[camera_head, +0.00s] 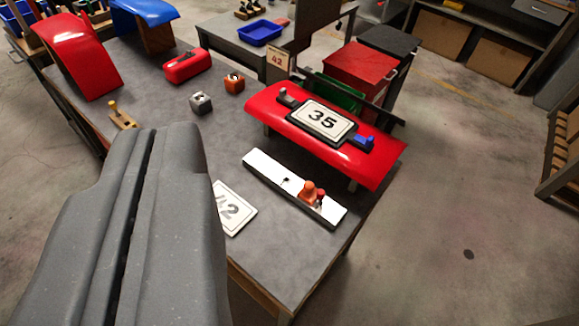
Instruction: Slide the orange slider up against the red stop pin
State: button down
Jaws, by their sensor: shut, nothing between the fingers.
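The orange slider (308,191) stands on a long white rail (263,169) on the grey table. The red stop pin (321,195) is just right of the slider, toward the rail's right end. The two look very close, but I cannot tell whether they touch. My gripper (159,132) is shut and empty. It fills the lower left of the view, left of the rail and well apart from the slider.
A red fender panel (381,166) with a "35" plate (322,121) stands raised behind the rail. A "42" plate (234,209) lies flat between my gripper and the rail. The table ends just right of the rail.

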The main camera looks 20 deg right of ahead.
aim_at(309, 193)
jog(key=i, duration=0.85)
